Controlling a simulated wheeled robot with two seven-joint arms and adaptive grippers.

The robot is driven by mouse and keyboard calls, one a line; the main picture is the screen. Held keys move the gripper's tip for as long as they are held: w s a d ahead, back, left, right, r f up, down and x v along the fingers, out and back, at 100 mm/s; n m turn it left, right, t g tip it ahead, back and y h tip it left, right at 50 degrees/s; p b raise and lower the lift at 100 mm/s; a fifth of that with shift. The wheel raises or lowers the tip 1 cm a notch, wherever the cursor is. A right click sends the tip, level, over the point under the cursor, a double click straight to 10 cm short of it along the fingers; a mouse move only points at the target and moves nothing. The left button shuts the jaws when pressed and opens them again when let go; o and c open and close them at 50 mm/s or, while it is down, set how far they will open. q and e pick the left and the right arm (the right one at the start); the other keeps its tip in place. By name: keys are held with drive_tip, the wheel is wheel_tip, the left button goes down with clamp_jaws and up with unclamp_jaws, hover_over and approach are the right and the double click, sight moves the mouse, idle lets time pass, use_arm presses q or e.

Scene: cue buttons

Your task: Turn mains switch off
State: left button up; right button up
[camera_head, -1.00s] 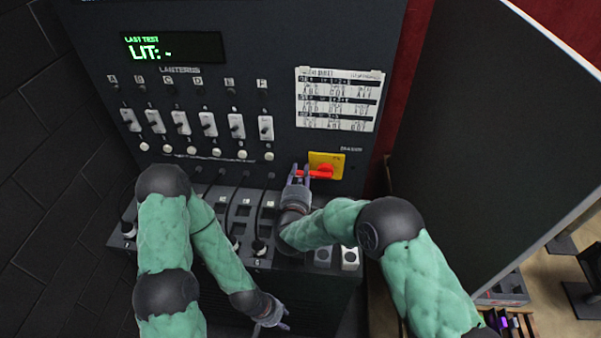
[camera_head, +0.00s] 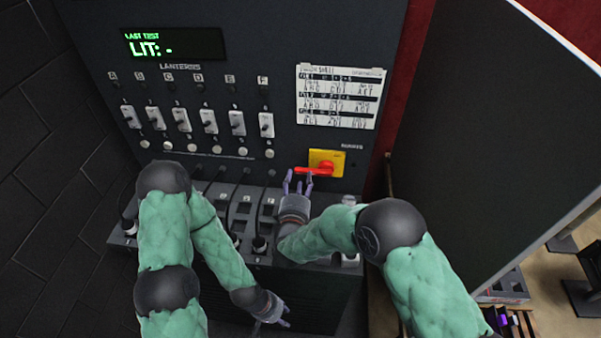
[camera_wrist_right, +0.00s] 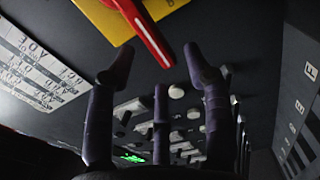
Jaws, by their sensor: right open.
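The mains switch is a red lever (camera_head: 313,171) on a yellow plate (camera_head: 326,160), at the lower right of the dark panel. The lever lies roughly level, its free end pointing left. My right gripper (camera_head: 298,182) is open and empty, just below the lever's left end. In the right wrist view, the lever (camera_wrist_right: 146,34) and yellow plate (camera_wrist_right: 104,22) are at the top, beyond the spread fingers of the right gripper (camera_wrist_right: 161,80); the lever is not between them. My left gripper (camera_head: 284,315) hangs low before the console; its fingers are too small to judge.
The panel carries a display (camera_head: 174,46), a row of white toggle switches (camera_head: 210,121) and a printed chart (camera_head: 339,97). Several sliders (camera_head: 260,243) stand on the ledge below, close to my arms. A large dark board (camera_head: 490,130) stands at the right.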

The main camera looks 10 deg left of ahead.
drive_tip(key=s, duration=0.7)
drive_tip(key=shift+s, duration=0.4)
